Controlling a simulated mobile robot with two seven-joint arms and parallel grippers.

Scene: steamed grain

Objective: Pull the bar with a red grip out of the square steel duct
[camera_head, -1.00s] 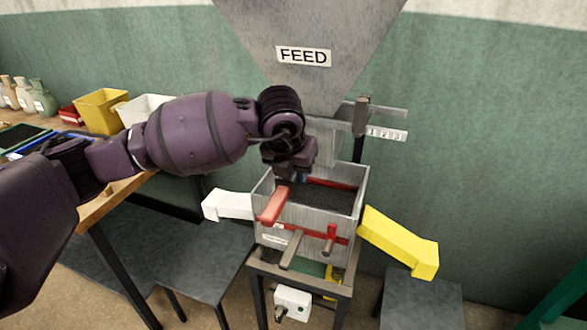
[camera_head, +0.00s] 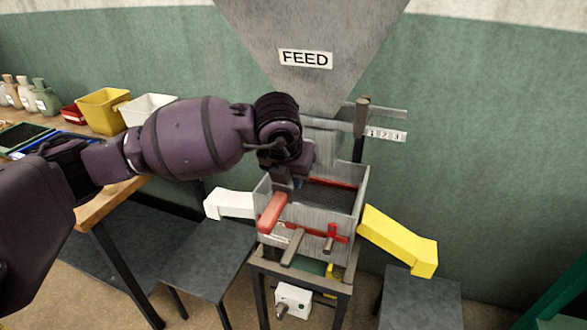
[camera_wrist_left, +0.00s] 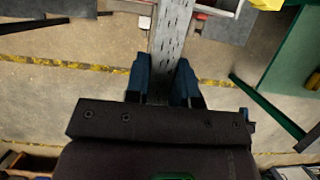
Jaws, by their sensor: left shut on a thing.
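The bar's red grip (camera_head: 272,212) shows in the head view over the left front corner of an open steel box. My left gripper (camera_head: 290,180) comes in from the left, just behind the red grip, with its jaws closed on the bar. The square steel duct (camera_head: 328,143) stands behind it, under the hopper, partly hidden by my wrist. Whether the bar's far end is inside the duct is hidden. In the left wrist view, a grey strip with dark streaks shows between my blue fingers (camera_wrist_left: 165,82). My right gripper is out of view.
The steel box (camera_head: 362,190) holds a dark mesh. A white chute (camera_head: 228,204) sticks out left and a yellow chute (camera_head: 400,241) right. The FEED hopper (camera_head: 255,35) hangs above. A wooden table with bins (camera_head: 103,110) stands left. The floor in front is free.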

